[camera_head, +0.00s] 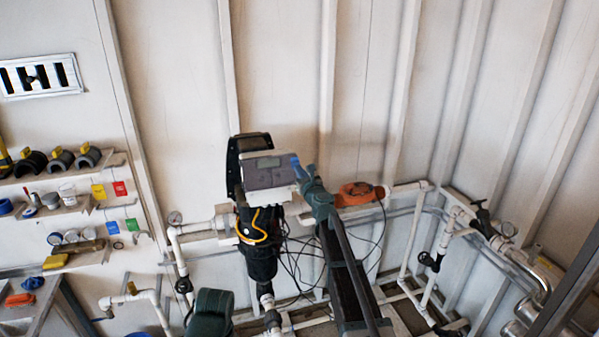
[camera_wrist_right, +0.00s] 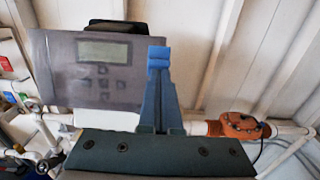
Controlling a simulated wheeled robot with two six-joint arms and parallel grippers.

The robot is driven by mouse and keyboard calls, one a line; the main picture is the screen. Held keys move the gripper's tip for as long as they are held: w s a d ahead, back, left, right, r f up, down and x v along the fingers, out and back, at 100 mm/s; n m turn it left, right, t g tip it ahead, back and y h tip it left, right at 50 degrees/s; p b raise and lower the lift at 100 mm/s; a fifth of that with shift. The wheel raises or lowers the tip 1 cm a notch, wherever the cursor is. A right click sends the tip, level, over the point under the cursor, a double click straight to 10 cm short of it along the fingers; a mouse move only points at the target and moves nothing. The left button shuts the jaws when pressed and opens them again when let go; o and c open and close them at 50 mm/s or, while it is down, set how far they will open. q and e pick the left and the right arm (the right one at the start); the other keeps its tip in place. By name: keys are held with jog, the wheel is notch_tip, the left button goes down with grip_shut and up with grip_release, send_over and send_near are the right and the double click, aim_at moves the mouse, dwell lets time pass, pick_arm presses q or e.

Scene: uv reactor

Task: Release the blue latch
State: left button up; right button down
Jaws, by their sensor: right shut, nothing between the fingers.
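The reactor's control box (camera_head: 268,174), grey-violet with a small display, stands in the middle of the head view. It also fills the left of the right wrist view (camera_wrist_right: 85,70). A dark raised lid (camera_head: 248,143) is behind it. My right gripper (camera_head: 298,166) is shut and empty, with its bright blue tip at the box's right edge. In the right wrist view the closed fingers (camera_wrist_right: 159,58) overlap the box's right side. I cannot tell whether they touch it. I cannot make out a blue latch apart from the blue fingertips. My left gripper is out of view.
A black cylinder (camera_head: 258,250) with a yellow cable hangs below the box. An orange pipe fitting (camera_head: 357,194) lies just right of my gripper, on white piping. Loose black cables hang nearby. Shelves of fittings (camera_head: 62,200) are at left. The wall above is clear.

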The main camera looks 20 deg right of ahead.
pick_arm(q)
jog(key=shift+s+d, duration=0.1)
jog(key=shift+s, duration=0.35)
pick_arm(e)
jog(key=s, duration=1)
jog(key=shift+d, duration=0.2)
jog(key=shift+w, duration=0.1)
jog(key=s+a+f+n+g+y+b, duration=0.25)
jog(key=a+f+n, duration=0.25)
jog(key=a+n, duration=0.3)
jog(key=s+a+f+n+g+y+b, duration=0.2)
jog(key=s+a+f+n+y+b, duration=0.15)
jog(key=a+f+n, duration=0.4)
jog(key=s+a+f+n+g+y+b, duration=0.1)
jog(key=s+a+f+n+g+b, duration=0.4)
jog(key=s+a+f+n, duration=0.5)
jog(key=s+a+f+n+g+h+b, duration=0.1)
jog(key=s+f+n+g+h+b, duration=0.45)
jog(key=s+f, duration=0.75)
pick_arm(q)
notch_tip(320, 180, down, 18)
jog(key=b, duration=0.1)
pick_arm(e)
jog(key=s+d+f+n+g+h, duration=0.3)
jog(key=s+d+n, duration=0.3)
jog(key=s+n, duration=0.2)
jog(key=shift+s+f, duration=0.7)
jog(key=shift+s, duration=0.55)
